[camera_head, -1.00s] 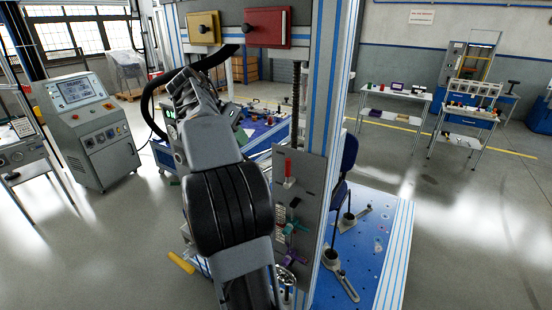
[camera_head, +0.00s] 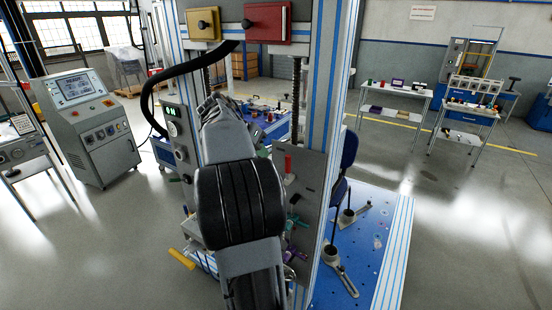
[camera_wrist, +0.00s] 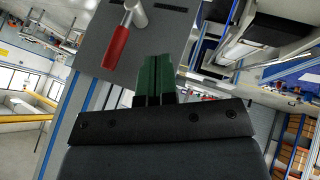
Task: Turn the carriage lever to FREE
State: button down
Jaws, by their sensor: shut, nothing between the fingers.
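A lever with a red handle (camera_wrist: 116,48) and a pale round pivot sits on a grey plate (camera_wrist: 85,50) in the wrist view. It also shows in the head view as a small red handle (camera_head: 288,164), upright on the plate beside the column. No FREE marking is legible, so I cannot read its setting. My gripper (camera_wrist: 156,60) shows its green fingers shut and empty, just right of and below the red handle in the wrist view, with a visible gap between them. In the head view my own arm hides the gripper.
The blue-striped column (camera_head: 329,120) stands close right of my arm. A teal handle (camera_head: 295,222) and a yellow handle (camera_head: 181,258) are lower down. A blue perforated base plate (camera_head: 372,245) extends right. A control console (camera_head: 88,130) stands left. Open floor lies beyond.

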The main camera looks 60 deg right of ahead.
aim_at(288, 169)
jog(key=shift+s+d+f+p, duration=0.15)
jog(key=shift+s+d, duration=0.05)
jog(key=shift+s, duration=0.55)
jog(key=shift+s+d+f+p, duration=0.15)
jog(key=shift+s+d+p, duration=0.1)
jog(key=shift+s, duration=0.5)
jog(key=shift+s+d+f+p, duration=0.1)
jog(key=shift+s+d+f, duration=0.1)
jog(key=shift+s, duration=0.55)
